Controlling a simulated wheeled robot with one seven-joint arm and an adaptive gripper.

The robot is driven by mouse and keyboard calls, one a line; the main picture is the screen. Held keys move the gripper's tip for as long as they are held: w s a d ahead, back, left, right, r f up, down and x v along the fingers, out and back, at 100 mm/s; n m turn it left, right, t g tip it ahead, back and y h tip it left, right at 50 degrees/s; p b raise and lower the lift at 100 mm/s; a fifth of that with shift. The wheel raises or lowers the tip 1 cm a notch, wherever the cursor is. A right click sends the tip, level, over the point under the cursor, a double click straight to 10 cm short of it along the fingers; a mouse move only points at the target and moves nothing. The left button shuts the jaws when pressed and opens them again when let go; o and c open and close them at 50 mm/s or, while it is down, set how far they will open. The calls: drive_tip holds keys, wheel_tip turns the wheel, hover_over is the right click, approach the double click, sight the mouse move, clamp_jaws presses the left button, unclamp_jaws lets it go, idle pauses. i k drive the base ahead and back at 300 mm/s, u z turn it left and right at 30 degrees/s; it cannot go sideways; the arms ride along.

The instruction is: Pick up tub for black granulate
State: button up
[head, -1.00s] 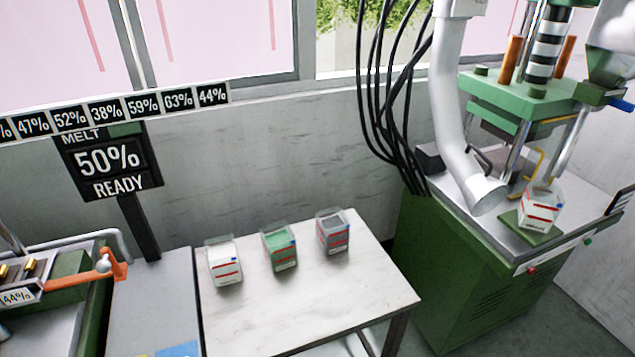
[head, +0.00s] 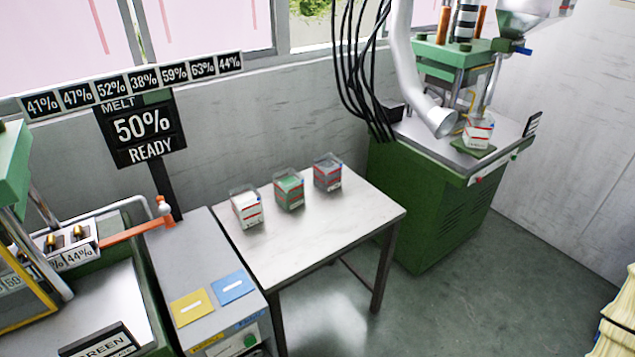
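Three clear tubs with red-striped labels stand in a row on the small white table (head: 330,232). The tub with dark grey to black contents (head: 327,174) is the right-hand and farthest one. The tub with green contents (head: 289,191) is in the middle, and the tub with white contents (head: 246,209) is at the left. All three are upright with small gaps between them. My gripper is not in view, and nothing of mine touches the tubs.
Another tub (head: 478,132) sits on the green machine (head: 430,190) at the right, near a white duct (head: 412,75). A grey cabinet (head: 195,262) with yellow and blue cards adjoins the table's left side. The table's front and right are bare, with open floor beyond.

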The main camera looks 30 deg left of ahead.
sight(327, 173)
drive_tip(key=u, duration=1.4)
